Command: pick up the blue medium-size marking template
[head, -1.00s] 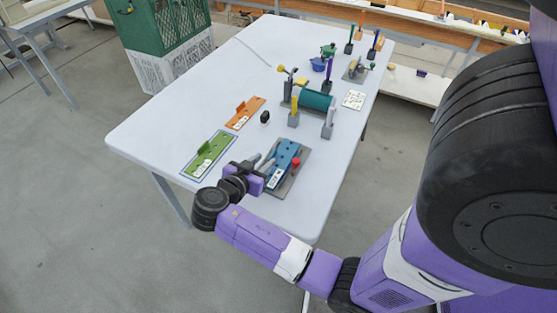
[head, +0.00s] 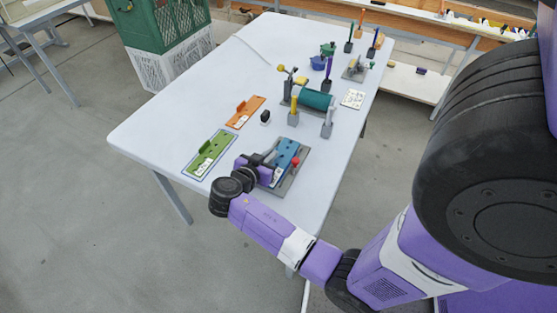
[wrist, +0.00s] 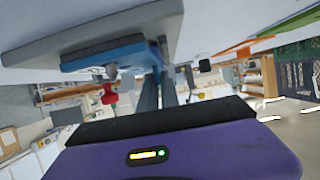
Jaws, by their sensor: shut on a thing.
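The blue marking template (head: 286,150) lies on a grey base plate (head: 302,167) at the near end of the table. My gripper (head: 267,161) is at the template's left side and shut on it, low over the table. In the wrist view the blue template (wrist: 105,58) shows at upper left against the grey plate (wrist: 60,42). My two dark fingers (wrist: 158,88) reach its edge; the exact spot they grip is hidden. I cannot tell whether the template is clear of the plate.
A red knob (head: 295,161) stands at the template's right edge. A green template (head: 209,155) and an orange one (head: 246,112) lie to the left, with a small black object (head: 265,117) nearby. A teal cylinder (head: 314,100) and posts stand behind.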

